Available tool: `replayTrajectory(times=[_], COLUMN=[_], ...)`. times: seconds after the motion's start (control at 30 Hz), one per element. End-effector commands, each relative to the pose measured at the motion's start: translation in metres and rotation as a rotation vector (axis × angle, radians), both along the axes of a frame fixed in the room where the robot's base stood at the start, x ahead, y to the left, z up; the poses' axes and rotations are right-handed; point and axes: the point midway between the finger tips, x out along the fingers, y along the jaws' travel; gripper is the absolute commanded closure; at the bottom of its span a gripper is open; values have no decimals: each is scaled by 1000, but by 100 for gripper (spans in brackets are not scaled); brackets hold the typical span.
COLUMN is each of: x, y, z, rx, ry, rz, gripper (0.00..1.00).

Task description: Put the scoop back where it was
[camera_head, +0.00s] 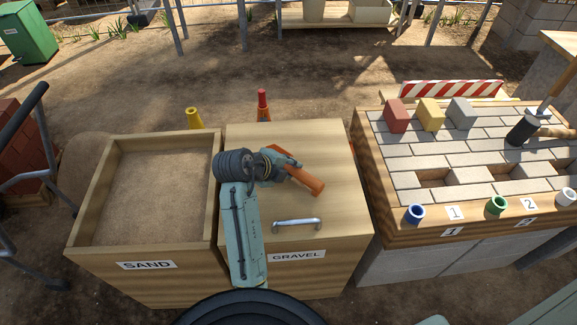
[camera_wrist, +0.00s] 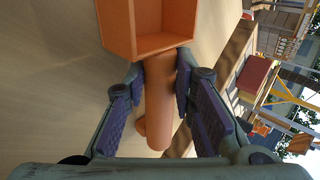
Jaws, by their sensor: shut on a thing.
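The orange scoop (camera_wrist: 145,35) is in my gripper (camera_wrist: 160,85). In the wrist view its handle (camera_wrist: 158,110) runs between the two fingers, and its square bowl is beyond the fingertips. In the head view part of the scoop (camera_head: 308,184) shows over the closed lid of the gravel box (camera_head: 330,165); my gripper (camera_head: 288,168) covers some of it. I cannot tell whether the scoop touches the lid. The open sand box (camera_head: 150,195) stands to the left, full of sand.
A metal handle (camera_head: 297,223) is on the front of the gravel lid. A yellow cone (camera_head: 194,118) and an orange-red cone (camera_head: 263,106) stand behind the boxes. At the right is a paver table (camera_head: 380,175) with coloured bricks, a mallet (camera_head: 523,130) and coloured cups.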

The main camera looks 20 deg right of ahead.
Motion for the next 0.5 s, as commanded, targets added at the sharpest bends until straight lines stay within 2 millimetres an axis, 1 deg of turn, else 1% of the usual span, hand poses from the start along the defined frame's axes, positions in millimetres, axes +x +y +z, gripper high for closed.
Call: replayTrajectory(times=[0.2, 0.23, 0.5], x=[0, 0, 0], y=[0, 0, 0], z=[-2, -1, -1], rx=[-1, 0, 0], ry=[-1, 0, 0], rz=[-1, 0, 0], gripper=[100, 74, 56])
